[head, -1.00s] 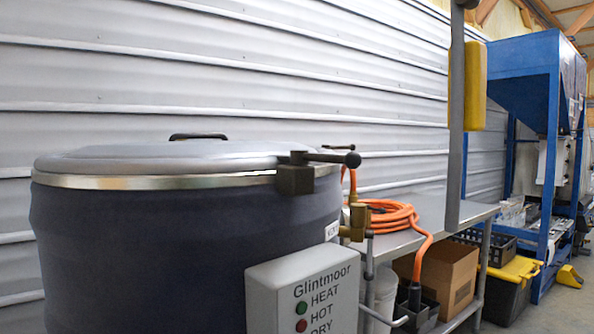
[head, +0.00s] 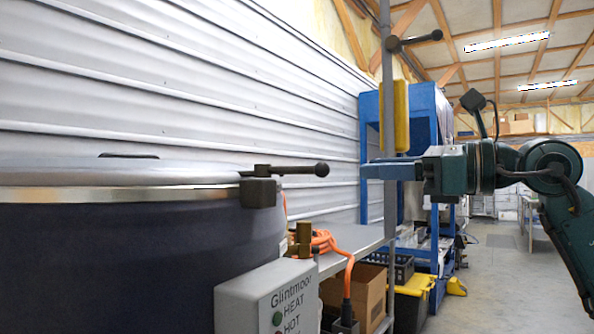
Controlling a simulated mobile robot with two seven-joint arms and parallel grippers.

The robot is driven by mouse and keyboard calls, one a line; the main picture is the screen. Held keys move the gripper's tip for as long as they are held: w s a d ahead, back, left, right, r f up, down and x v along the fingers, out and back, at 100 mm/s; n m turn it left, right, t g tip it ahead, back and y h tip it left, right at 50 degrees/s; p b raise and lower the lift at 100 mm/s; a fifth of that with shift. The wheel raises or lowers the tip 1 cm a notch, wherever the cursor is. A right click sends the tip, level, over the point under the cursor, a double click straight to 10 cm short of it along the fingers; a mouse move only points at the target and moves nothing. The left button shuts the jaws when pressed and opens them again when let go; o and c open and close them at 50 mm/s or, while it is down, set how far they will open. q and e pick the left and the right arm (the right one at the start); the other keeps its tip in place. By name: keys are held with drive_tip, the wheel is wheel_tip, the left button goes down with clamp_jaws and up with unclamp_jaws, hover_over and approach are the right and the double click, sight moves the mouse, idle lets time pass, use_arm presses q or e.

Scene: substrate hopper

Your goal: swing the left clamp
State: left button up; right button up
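A dark drum (head: 110,265) with a domed grey lid (head: 120,172) and a shiny metal band fills the lower left of the head view. I cannot tell if this is the left clamp; no other clamp shows on the rim. My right gripper (head: 367,172) points left, apart from the knob and to its right. Its fingers are seen side-on, so their gap is hidden. My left gripper is not in view.
A grey control box (head: 268,300) stands before the drum. A metal bench (head: 350,238) with an orange hose (head: 322,241) lies to the right. An upright post (head: 388,90) carries a knobbed lever (head: 416,41) and yellow box. A blue hopper frame (head: 370,140) stands beyond; floor is clear at right.

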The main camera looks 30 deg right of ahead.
sight(314, 170)
drive_tip(key=p+x, duration=0.3)
drive_tip(key=x, duration=0.2)
drive_tip(key=p+x, duration=0.3)
drive_tip(key=x, duration=0.2)
drive_tip(key=shift+w+a+r, duration=0.2)
drive_tip(key=shift+w+a, duration=0.05)
drive_tip(key=shift+w, duration=0.1)
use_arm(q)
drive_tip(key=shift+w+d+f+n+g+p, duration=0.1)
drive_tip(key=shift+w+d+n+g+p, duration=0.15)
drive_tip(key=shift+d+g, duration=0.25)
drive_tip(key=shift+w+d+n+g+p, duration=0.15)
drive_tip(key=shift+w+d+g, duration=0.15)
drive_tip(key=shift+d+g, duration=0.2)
use_arm(e)
drive_tip(key=shift+w+a+f, duration=0.2)
drive_tip(key=shift+w+a, duration=0.1)
drive_tip(key=shift+w, duration=0.3)
drive_tip(key=shift+c, duration=0.2)
clamp_jaws()
